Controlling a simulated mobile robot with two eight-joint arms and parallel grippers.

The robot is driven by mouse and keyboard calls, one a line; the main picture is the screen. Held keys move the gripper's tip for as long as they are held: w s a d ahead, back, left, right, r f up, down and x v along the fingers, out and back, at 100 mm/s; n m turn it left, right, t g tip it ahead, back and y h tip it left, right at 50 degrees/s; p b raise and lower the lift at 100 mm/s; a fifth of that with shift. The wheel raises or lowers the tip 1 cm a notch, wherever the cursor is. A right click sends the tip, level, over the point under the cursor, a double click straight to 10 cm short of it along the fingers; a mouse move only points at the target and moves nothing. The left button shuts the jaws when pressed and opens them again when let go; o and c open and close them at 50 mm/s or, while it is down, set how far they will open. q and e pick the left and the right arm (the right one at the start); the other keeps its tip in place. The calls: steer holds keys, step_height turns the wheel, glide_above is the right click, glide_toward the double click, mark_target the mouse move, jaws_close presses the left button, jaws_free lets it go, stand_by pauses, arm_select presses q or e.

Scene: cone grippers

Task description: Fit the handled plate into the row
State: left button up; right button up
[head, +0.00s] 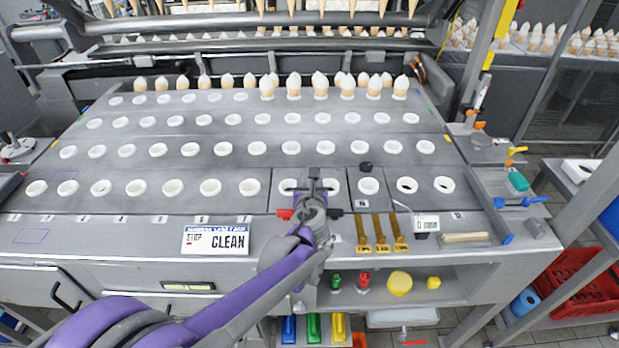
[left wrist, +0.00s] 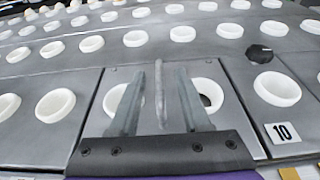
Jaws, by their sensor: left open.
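The handled plate (head: 279,204) is a grey panel with two white cups. It lies in the front row of the machine top, between the panels on either side. In the left wrist view the plate (left wrist: 118,76) shows thin dark lines along its sides; I cannot tell if it sits fully flush. Its upright handle (left wrist: 160,95) stands between the two cups. My left gripper (left wrist: 161,76) is open, with one finger on each side of the handle, apart from it. In the head view my left gripper (head: 314,180) covers the plate's middle. My right gripper is not in view.
A black knob (head: 365,167) stands behind the neighbouring right panel. A STOP CLEAN sign (head: 215,240), brass strips (head: 381,233) and a small display box (head: 426,224) lie along the front edge. Filled cones (head: 320,85) line the back. Rows of empty white cups cover the top.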

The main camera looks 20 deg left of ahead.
arm_select(q)
steer(key=v, duration=1)
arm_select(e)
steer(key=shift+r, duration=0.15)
arm_select(q)
steer(key=shift+f, duration=0.1)
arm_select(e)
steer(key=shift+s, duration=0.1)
